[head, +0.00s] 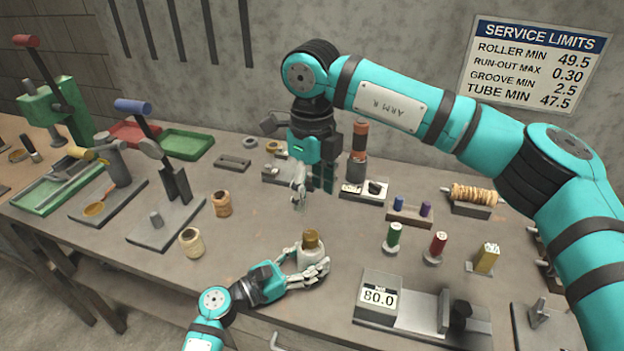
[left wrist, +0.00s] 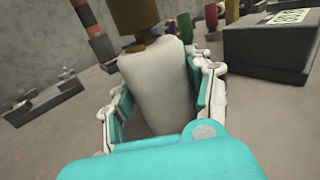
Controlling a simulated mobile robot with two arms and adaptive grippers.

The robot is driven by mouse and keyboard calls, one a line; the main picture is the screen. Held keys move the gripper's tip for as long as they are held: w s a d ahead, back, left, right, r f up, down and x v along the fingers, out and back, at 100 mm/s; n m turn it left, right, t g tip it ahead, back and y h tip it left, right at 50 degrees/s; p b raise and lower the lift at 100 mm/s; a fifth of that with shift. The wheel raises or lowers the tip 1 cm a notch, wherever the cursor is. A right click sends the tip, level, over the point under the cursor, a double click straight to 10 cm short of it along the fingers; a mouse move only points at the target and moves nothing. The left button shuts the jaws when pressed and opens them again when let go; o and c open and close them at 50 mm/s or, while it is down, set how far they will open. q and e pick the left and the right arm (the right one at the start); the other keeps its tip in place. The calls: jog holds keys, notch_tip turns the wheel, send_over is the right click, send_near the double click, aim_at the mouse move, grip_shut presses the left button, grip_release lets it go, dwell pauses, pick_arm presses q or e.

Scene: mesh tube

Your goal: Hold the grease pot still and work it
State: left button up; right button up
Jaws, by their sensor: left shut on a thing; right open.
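The grease pot (head: 312,243) is a pale pot with a brown-gold top, standing near the front middle of the bench. My left gripper (head: 308,275) is shut on its body from the front left. In the left wrist view the pot (left wrist: 157,85) fills the middle, with the fingers on both sides of it and its brown top (left wrist: 137,14) cut off by the frame edge. My right gripper (head: 301,190) is open and empty, pointing down behind and above the pot, apart from it.
Two small pots (head: 192,242) and (head: 222,203) stand left of the grease pot. Green (head: 394,236) and red (head: 438,245) spools stand to the right. A dark orange-banded cylinder (head: 358,151) stands behind my right gripper.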

pick_arm(q)
jog(key=o, duration=1.5)
